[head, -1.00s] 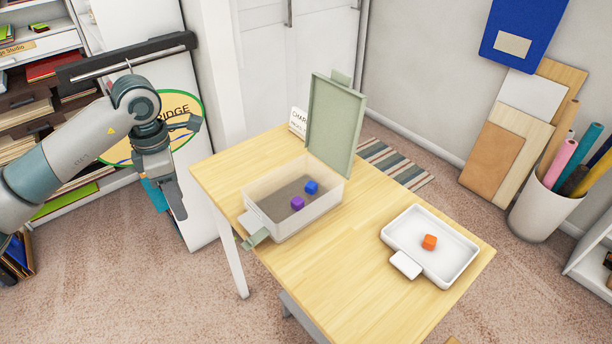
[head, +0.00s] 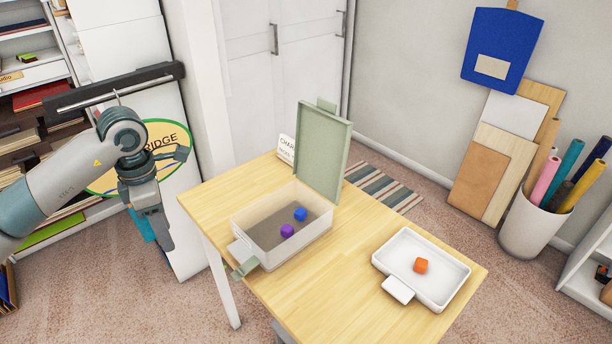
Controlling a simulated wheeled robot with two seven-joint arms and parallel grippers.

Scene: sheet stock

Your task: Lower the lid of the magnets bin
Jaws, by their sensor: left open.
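The magnets bin (head: 290,253) is a clear-walled box with a grey floor on the wooden table. Its green lid (head: 323,155) stands upright, hinged at the bin's far edge, with a small tab on top. A green latch tab (head: 245,267) sticks out at the bin's near left. My left gripper (head: 162,232) is open and empty, pointing down, left of the table and apart from the bin. My right gripper is out of view.
A small sign (head: 286,149) stands behind the bin, partly hidden by the lid. Bare tabletop lies between bin and tray.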

